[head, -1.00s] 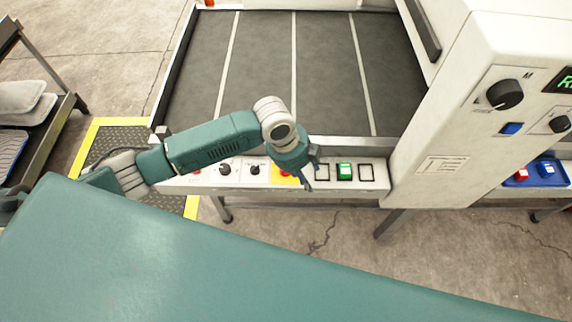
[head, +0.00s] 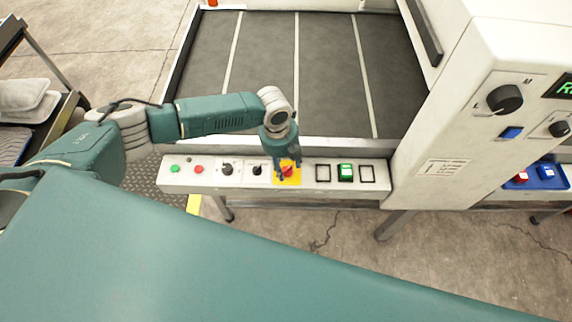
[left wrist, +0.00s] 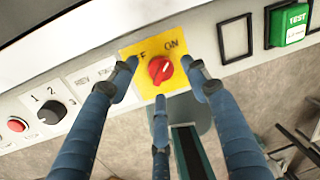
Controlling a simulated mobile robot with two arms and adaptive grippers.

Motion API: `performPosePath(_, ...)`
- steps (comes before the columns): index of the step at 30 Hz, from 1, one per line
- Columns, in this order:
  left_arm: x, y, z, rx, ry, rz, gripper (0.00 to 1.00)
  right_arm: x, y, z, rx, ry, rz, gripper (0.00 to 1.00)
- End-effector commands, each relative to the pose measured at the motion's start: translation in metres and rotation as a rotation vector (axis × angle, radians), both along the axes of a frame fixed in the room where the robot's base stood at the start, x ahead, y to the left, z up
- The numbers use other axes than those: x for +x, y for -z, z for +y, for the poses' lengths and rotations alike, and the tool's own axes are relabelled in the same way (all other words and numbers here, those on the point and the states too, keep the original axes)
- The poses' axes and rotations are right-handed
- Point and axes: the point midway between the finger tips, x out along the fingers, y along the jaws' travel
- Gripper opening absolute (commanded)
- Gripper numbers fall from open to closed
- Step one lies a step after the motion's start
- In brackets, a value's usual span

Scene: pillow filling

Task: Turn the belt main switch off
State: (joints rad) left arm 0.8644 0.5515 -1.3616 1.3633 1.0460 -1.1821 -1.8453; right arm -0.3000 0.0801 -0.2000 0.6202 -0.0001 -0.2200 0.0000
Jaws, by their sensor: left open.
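The belt main switch is a red rotary knob (left wrist: 160,69) on a yellow plate (left wrist: 143,50) marked with OFF, partly hidden, and ON. Its white pointer mark aims up and right, toward ON. In the head view the red knob (head: 288,170) sits on the white control panel (head: 203,184), partly covered by my gripper. My left gripper (head: 287,172) is open at the switch. In the left wrist view its fingers (left wrist: 163,75) spread on both sides of the knob and below it, with no clear contact. My right gripper is not in view.
Left of the switch are black selector knobs (head: 226,170), a red button (head: 198,169) and a green button (head: 174,168). A green TEST button (head: 345,172) sits to the right between black frames. The dark belt (head: 270,80) lies behind, and a machine cabinet (head: 440,150) stands at right.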

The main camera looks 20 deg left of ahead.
Motion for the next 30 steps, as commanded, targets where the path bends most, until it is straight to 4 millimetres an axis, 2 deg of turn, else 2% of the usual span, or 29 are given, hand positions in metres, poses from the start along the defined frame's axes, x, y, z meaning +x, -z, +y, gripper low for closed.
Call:
performPosePath(6, 0.001, 0.016, -0.002, 0.0, 0.001, -0.001, 0.47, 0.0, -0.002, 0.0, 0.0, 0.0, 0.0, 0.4)
performPosePath(14, 0.001, 0.017, -0.002, 0.0, 0.001, -0.001, 0.47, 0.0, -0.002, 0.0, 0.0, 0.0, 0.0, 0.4)
performPosePath(21, 0.001, 0.017, -0.002, 0.0, 0.001, -0.001, 0.03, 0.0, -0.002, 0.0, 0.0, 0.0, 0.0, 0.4)
performPosePath(30, 0.001, 0.016, -0.002, 0.0, -0.027, -0.001, 0.02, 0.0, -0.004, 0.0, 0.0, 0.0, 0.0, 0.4)
